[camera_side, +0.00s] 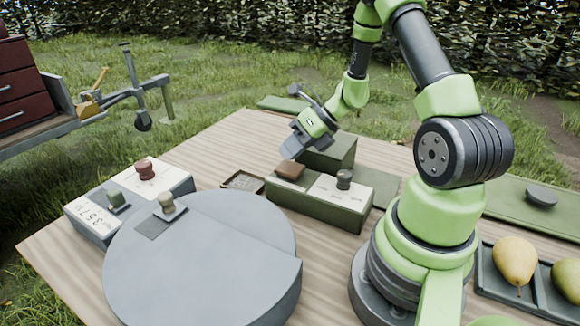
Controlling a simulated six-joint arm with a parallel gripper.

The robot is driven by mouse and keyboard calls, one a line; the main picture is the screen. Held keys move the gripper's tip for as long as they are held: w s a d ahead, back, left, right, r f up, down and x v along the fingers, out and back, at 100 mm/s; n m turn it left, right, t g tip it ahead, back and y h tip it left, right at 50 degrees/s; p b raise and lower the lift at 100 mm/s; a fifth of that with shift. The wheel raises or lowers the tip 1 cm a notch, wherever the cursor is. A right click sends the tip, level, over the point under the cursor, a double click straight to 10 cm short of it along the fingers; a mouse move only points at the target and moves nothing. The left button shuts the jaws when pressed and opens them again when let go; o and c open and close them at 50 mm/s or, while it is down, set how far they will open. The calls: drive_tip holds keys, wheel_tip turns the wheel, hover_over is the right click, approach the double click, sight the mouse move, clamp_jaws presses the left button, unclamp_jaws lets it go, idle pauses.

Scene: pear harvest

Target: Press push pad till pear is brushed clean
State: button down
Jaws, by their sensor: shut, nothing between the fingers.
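My gripper (291,150) points down to the left and is shut and empty. Its tips are just above a brown pad (290,170) on top of a low green box (318,208); whether they touch it is unclear. The brown pad may be the push pad, but its label is too small to read. The box also carries a cream panel and a dark grey knob (344,179). A taller green block (330,151) stands behind. No pear shows at the box. A yellow pear (515,261) and a green pear (567,279) sit in a dark tray at right.
A large grey round drum (200,250) fills the front left. A small dark tray (243,181) lies left of the green box. A green mat with a dark knob (541,196) is at right.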

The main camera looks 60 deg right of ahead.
sight(291, 166)
drive_tip(key=shift+f, duration=0.1)
idle(0.5)
drive_tip(key=shift+f, duration=0.3)
drive_tip(key=shift+f, duration=0.7)
idle(0.7)
drive_tip(key=shift+r, duration=1.15)
drive_tip(key=shift+r, duration=2.5)
idle(0.5)
